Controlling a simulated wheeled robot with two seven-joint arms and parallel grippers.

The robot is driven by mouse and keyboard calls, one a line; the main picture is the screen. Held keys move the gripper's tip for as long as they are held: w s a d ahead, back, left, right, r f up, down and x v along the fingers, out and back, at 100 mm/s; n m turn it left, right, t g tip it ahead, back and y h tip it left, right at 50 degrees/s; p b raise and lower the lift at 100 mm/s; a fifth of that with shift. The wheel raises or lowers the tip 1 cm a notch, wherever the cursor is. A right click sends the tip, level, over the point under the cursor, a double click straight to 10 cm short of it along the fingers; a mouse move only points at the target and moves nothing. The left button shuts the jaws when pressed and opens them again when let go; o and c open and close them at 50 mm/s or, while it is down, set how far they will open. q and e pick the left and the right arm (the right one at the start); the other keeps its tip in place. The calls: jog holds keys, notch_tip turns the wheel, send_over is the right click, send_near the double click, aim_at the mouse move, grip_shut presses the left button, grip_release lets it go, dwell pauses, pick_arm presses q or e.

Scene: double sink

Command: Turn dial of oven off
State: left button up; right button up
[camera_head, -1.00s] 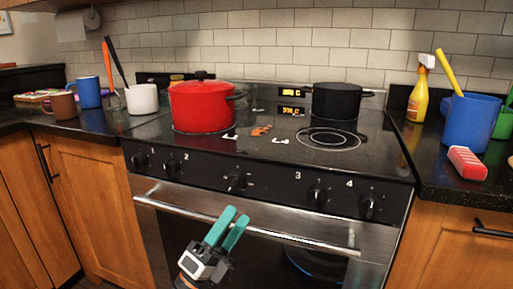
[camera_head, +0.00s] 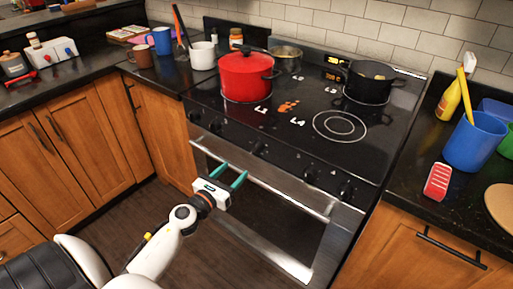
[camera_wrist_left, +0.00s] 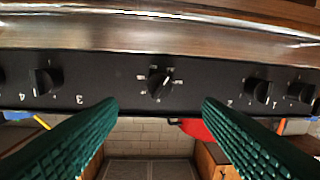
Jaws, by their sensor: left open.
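The oven (camera_head: 285,222) has a black control panel with several dials. The middle dial (camera_head: 258,148), the one without a burner number, also shows in the left wrist view (camera_wrist_left: 160,83), where the picture looks upside down and its pointer line slants. My left gripper (camera_head: 232,174) has green fingers spread apart with nothing between them. It is in front of the oven door, lower than the dial and left of it in the head view. In the left wrist view its two fingertips (camera_wrist_left: 160,104) lie either side of the middle dial's line, apart from it. My right gripper is not in view.
The steel oven handle (camera_head: 270,183) runs below the dials, close to my gripper. A red pot (camera_head: 246,78) and a black pot (camera_head: 368,84) stand on the cooktop. Numbered burner dials flank the middle one. Dark floor (camera_head: 200,255) is clear before the oven.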

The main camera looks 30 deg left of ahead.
aim_at(253, 152)
pick_arm(q)
jog(key=w, duration=1.1)
jog(key=shift+d+p, duration=0.1)
jog(key=shift+p, duration=0.25)
jog(key=c, duration=1)
